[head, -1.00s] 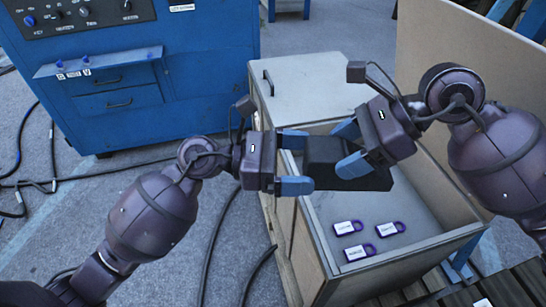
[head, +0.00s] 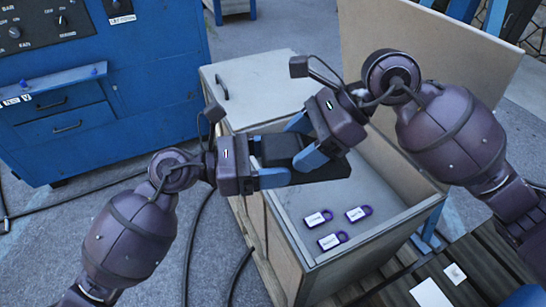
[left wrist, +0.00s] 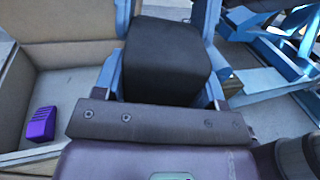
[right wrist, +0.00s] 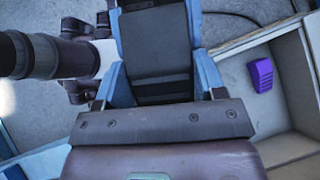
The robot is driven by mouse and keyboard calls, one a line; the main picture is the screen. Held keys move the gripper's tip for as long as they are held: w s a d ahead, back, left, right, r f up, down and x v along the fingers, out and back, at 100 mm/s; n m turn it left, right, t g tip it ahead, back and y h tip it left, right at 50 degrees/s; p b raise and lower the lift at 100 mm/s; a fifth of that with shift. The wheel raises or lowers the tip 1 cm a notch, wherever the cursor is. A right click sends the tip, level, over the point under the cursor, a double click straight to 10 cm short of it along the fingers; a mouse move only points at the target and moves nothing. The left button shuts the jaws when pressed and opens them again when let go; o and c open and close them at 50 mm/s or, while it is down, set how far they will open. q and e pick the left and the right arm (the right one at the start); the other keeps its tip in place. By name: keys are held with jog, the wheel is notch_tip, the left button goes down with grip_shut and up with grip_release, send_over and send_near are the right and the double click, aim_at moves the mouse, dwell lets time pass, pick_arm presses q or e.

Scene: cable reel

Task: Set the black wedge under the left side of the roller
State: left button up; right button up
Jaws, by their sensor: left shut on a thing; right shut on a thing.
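The black wedge (head: 290,150) is held in the air between my two grippers, over the open box. My left gripper (head: 268,165) is shut on its left end; the left wrist view shows the dark block (left wrist: 165,60) between blue fingers. My right gripper (head: 305,140) is shut on its right part; the right wrist view shows the wedge (right wrist: 155,45) between its fingers, with dark bands across its lower part. I cannot make out the roller in any view.
The open box (head: 405,225) below holds several purple padlocks (head: 330,241) with white labels. A blue control cabinet (head: 150,75) stands at back left, with cables on the floor. A wooden pallet (head: 470,255) lies at front right. A purple object (right wrist: 260,75) shows in the box.

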jog(key=o, duration=1.3)
jog(key=shift+o, duration=0.2)
